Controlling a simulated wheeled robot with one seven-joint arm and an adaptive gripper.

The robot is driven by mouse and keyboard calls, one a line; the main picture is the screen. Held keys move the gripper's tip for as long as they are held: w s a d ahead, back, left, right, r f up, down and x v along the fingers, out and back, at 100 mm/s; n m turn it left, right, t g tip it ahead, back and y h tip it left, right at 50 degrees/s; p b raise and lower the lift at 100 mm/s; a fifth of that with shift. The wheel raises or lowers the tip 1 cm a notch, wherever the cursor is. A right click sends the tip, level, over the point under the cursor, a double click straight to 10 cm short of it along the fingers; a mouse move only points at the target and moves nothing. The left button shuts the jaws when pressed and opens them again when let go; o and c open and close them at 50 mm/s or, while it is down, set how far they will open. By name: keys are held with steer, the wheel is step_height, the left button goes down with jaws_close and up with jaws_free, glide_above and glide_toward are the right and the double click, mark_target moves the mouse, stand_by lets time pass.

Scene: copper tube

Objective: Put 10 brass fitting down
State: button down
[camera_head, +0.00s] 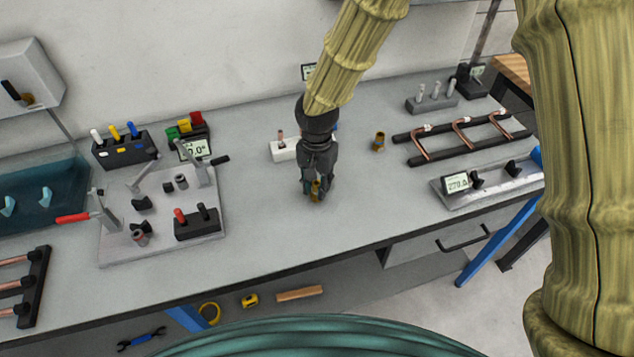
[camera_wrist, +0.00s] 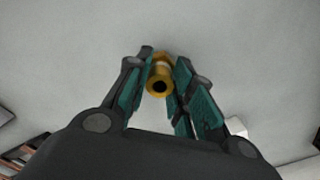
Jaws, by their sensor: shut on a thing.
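My gripper (camera_head: 315,190) points down over the middle of the grey workbench (camera_head: 270,218). Its fingers are shut on a small brass fitting (camera_head: 315,187). In the wrist view the fitting (camera_wrist: 160,80) sits between the teal finger pads of my gripper (camera_wrist: 160,85), with its round open end facing the camera. The fitting's lower end is close to the bench top; I cannot tell whether it touches. Another brass fitting (camera_head: 378,141) stands upright on the bench to the right of my gripper.
A white block (camera_head: 284,150) stands just behind my gripper. A clamp plate (camera_head: 160,225) lies to the left, and a rack of bent copper tubes (camera_head: 460,137) to the right. A measuring fixture (camera_head: 487,184) lies at front right. The bench in front of my gripper is clear.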

steer(key=shift+f, duration=0.2)
steer(key=c, duration=1.2)
jaws_free()
steer(key=shift+c, duration=0.2)
step_height(320, 180, up, 12)
steer(key=b, duration=0.2)
steer(key=shift+r, duration=0.25)
